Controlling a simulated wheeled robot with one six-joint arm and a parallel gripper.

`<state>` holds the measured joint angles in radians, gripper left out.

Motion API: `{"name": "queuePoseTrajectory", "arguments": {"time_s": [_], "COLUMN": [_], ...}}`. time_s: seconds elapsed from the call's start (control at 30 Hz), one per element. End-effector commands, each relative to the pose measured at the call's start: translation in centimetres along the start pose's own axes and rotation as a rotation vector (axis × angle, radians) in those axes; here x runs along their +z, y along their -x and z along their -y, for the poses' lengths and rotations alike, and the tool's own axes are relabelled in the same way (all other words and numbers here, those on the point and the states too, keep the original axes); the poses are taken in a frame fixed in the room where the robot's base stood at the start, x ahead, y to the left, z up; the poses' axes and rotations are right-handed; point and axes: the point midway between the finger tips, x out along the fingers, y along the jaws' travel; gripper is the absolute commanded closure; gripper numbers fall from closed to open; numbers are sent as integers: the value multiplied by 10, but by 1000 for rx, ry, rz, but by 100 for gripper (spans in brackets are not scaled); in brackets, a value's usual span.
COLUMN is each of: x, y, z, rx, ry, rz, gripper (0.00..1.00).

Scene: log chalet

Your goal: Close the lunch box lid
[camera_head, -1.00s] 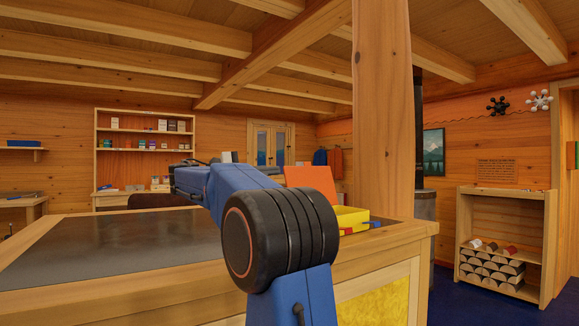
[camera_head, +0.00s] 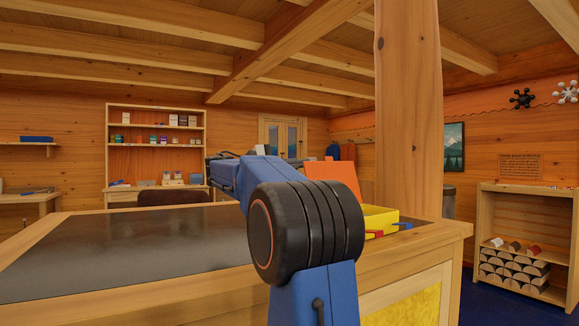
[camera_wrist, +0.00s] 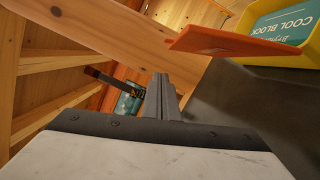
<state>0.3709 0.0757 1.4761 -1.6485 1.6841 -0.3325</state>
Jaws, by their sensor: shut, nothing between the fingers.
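The lunch box is a yellow box (camera_head: 379,217) on the dark-topped counter, to the right of my arm in the head view. Its orange lid (camera_head: 335,181) stands open, raised at the back left of the box. In the wrist view, the yellow box (camera_wrist: 252,13) is at the upper right with a teal cool block (camera_wrist: 285,27) inside. The orange lid (camera_wrist: 232,43) appears nearly edge-on there, to the right of my gripper (camera_wrist: 161,92) and apart from it. My gripper is shut and empty. In the head view my arm hides part of the box, and the fingers cannot be made out.
The counter (camera_head: 130,245) has a bare dark top on the left. A wooden post (camera_head: 408,110) rises close behind the box. Small red (camera_head: 374,234) and blue (camera_head: 402,226) items lie by the box. A wood rack (camera_head: 525,240) stands at the right.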

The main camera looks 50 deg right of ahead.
Motion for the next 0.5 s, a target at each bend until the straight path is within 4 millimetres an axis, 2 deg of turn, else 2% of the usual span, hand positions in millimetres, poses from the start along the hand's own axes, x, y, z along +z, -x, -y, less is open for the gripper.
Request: {"name": "queuePoseTrajectory", "arguments": {"time_s": [0.03,0.2,0.3,0.5], "x": [1,1,18,34], "y": [-11,-39,-40,-44], "z": [0,0,0,0], "rx": [-1,-1,0,0], "ry": [0,1,-1,0], "rz": [4,3,1,1], "gripper": [100,100,100,100]}}
